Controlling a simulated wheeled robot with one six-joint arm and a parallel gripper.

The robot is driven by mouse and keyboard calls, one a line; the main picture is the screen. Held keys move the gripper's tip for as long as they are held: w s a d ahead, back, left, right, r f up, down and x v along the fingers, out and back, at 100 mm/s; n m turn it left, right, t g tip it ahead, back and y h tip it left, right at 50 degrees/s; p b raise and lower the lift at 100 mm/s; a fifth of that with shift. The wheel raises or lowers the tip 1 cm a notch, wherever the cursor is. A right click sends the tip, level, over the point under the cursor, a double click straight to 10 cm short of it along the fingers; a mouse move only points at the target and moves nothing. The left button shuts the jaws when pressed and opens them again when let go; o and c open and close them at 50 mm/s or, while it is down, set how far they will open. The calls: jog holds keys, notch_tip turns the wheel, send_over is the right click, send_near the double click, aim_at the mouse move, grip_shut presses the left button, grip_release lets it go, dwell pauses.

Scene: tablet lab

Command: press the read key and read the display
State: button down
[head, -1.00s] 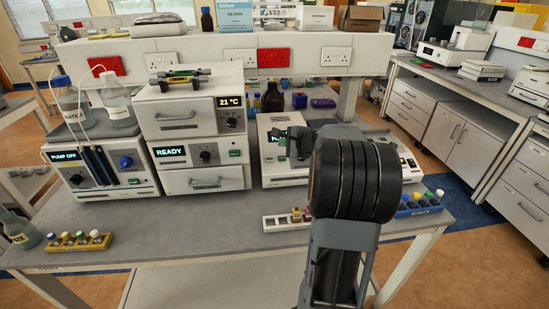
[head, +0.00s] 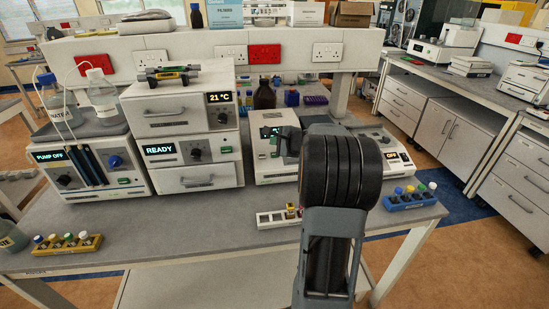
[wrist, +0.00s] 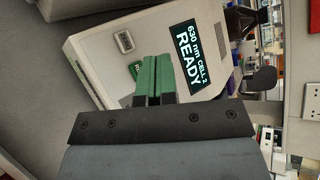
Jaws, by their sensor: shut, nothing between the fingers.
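The photometer-like instrument (head: 268,172) stands on the bench, partly hidden by my arm in the head view. The wrist view shows its pale casing (wrist: 95,55) close up. Its dark display (wrist: 188,55) reads "630 nm CELL 2 READY", turned sideways. A green key (wrist: 136,68) shows beside my fingers; only the start of its label, "R", is visible, and the fingers cover the rest. My gripper (wrist: 153,59) is shut and empty, its green fingers over the instrument's front beside the display. I cannot tell whether the tips touch the key.
A pump unit (head: 93,166) and stacked boxes (head: 183,135) stand left of the instrument. A second instrument (head: 390,153), reading "OFF", is to its right. A white rack (head: 284,219) and a blue rack (head: 412,202) of vials lie in front. Bare bench (head: 185,226) lies front left.

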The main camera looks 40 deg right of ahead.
aim_at(268, 151)
jog(key=shift+w+d+f+b, duration=0.15)
jog(key=shift+w+f+b, duration=0.15)
jog(key=shift+f+b, duration=0.35)
jog(key=shift+w+d+f+b, duration=0.15)
jog(key=shift+w+f+b, duration=0.2)
jog(key=shift+f, duration=0.55)
jog(key=shift+w+d+f+b, duration=0.15)
jog(key=shift+w+f+b, duration=0.25)
jog(key=shift+f, duration=0.4)
jog(key=shift+s, duration=0.1)
jog(key=shift+w+d+f+b, duration=0.15)
jog(key=shift+w+f+b, duration=0.1)
jog(key=shift+f+b, duration=0.65)
dwell(0.9)
jog(key=shift+r, duration=0.3)
jog(key=shift+s+r, duration=0.25)
jog(key=shift+r, duration=0.4)
jog(key=r, duration=0.1)
jog(key=s+r+p, duration=0.1)
jog(key=r, duration=0.1)
jog(key=s+a+r+p, duration=0.1)
jog(key=shift+a+r, duration=0.1)
jog(key=shift+r, duration=0.2)
jog(key=shift+w, duration=0.1)
dwell(0.9)
